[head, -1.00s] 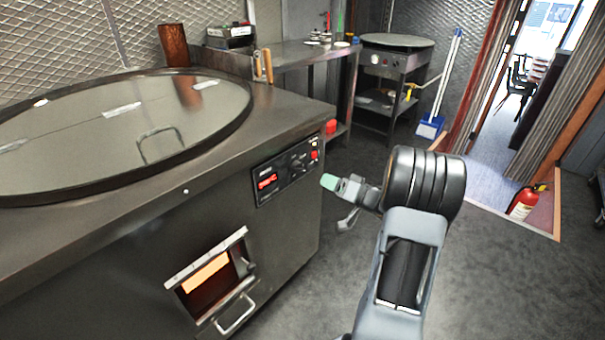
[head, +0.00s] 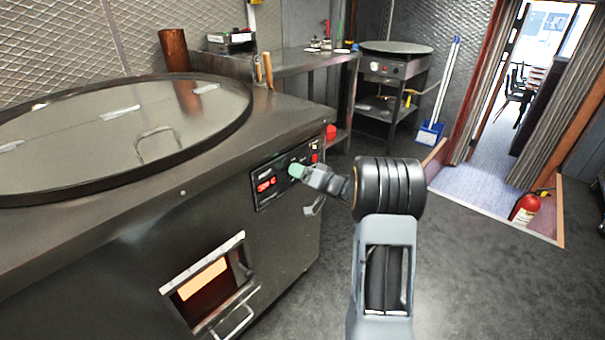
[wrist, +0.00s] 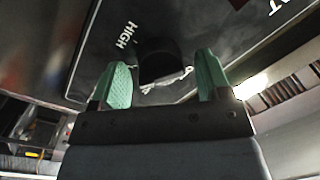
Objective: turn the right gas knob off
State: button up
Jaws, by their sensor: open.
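The black control panel (head: 268,198) is on the front of the steel tandoor counter, with a red lit display at its left and a red switch at its upper right. A dark round knob (wrist: 158,58) shows in the wrist view on the black panel, beside white lettering that reads HIGH. My gripper (head: 296,170) is at the panel in the head view and hides the knob there. In the wrist view my gripper (wrist: 163,82) is open, its green fingertips on either side of the knob with visible gaps. I cannot tell the knob's setting.
A glowing window (head: 208,280) with a handle below it is low on the counter front. The round lid (head: 120,130) covers the top. A second steel stove (head: 395,75) stands at the back. A fire extinguisher (head: 525,208) stands at right. The floor between is clear.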

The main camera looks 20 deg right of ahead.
jog(key=shift+c, duration=0.4)
jog(key=c, duration=0.8)
